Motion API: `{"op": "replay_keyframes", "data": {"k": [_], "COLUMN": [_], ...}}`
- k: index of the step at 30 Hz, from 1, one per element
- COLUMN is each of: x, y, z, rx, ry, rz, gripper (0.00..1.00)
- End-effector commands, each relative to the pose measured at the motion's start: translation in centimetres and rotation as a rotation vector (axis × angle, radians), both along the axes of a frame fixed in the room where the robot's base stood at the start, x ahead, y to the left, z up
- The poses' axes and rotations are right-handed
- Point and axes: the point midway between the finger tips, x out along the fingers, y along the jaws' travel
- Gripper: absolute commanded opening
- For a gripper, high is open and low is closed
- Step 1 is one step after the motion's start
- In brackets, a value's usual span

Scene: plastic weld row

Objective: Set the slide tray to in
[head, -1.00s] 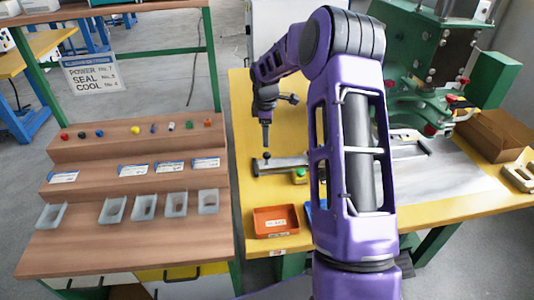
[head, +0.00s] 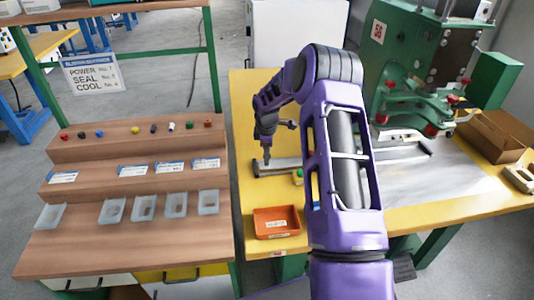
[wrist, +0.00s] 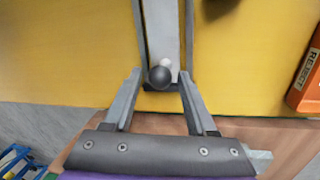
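The slide tray is a long grey rail-like slide (head: 285,166) on the yellow table, running from the table's left part toward the green machine. My arm hides its middle. A dark ball knob (wrist: 160,76) stands at its near end in the wrist view, with a grey strip (wrist: 164,30) running away between two rails. My gripper (head: 266,163) is at the left end of the slide in the head view. In the wrist view my gripper (wrist: 161,72) is open, one finger on each side of the knob, with gaps visible.
An orange bin (head: 277,222) sits at the table's front left; its REJECT label shows in the wrist view (wrist: 307,72). The green machine (head: 420,80) stands at the back right, with a cardboard box (head: 492,136) beside it. A wooden stepped shelf (head: 130,235) is to the left.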

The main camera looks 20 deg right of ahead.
Motion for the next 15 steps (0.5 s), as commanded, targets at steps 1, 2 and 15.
{"op": "replay_keyframes", "data": {"k": [1, 2, 15], "x": [0.0, -0.01, -0.01], "y": [0.0, 0.0, 0.0], "z": [0.01, 0.01, 0.03], "rx": [0.0, 0.0, 0.0], "ry": [0.0, 0.0, 0.0], "rz": [0.0, 0.0, 0.0], "gripper": [0.46, 0.4, 0.0]}}
